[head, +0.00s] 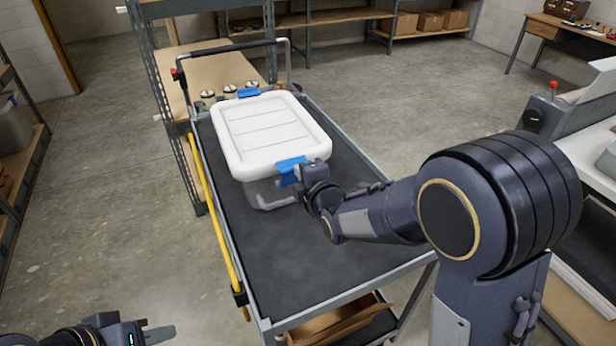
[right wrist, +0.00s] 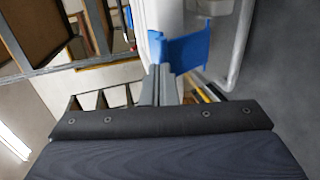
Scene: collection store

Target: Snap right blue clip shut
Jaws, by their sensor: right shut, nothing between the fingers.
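A clear box with a white lid (head: 270,130) sits on the cart. One blue clip (head: 291,164) is on its near end, and another blue clip (head: 248,92) is on its far end. My right gripper (head: 300,177) is at the near clip, partly covering it. In the right wrist view, its closed fingertips (right wrist: 160,70) are empty and lie close against the lower edge of the blue clip (right wrist: 186,50). That clip stands out at an angle from the box; I cannot tell whether it is latched. My left gripper (head: 160,334) is at the lower left, cut by the frame edge.
The grey cart deck (head: 290,260) is bare in front of the box. Several small round items (head: 229,91) stand behind the box. A yellow bar (head: 215,215) runs along the cart's left side. A grey machine (head: 560,120) stands at the right.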

